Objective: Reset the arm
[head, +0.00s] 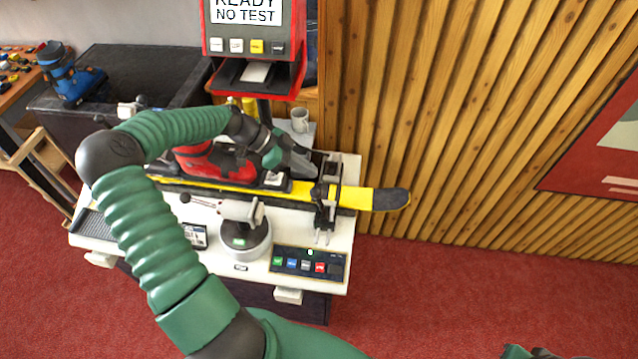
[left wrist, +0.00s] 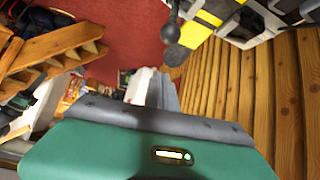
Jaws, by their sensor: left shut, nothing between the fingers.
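My left arm rises green and ribbed from the bottom of the head view, bends at a dark elbow on the left and reaches right over the bench. My left gripper (head: 300,166), grey-fingered, is shut and empty above the yellow ski, close to the clamp. In the left wrist view its green body and grey fingers fill the lower part. A small green and dark piece of my right arm shows at the bottom right edge of the head view; its gripper cannot be made out.
A red boot (head: 222,164) sits on the yellow ski (head: 355,198), across the white bench (head: 125,246). A black clamp (head: 326,195) stands right of the gripper. A red test screen (head: 255,75) and a mug (head: 299,120) are behind. The slatted wall (head: 450,120) bounds the right; red carpet is clear in front.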

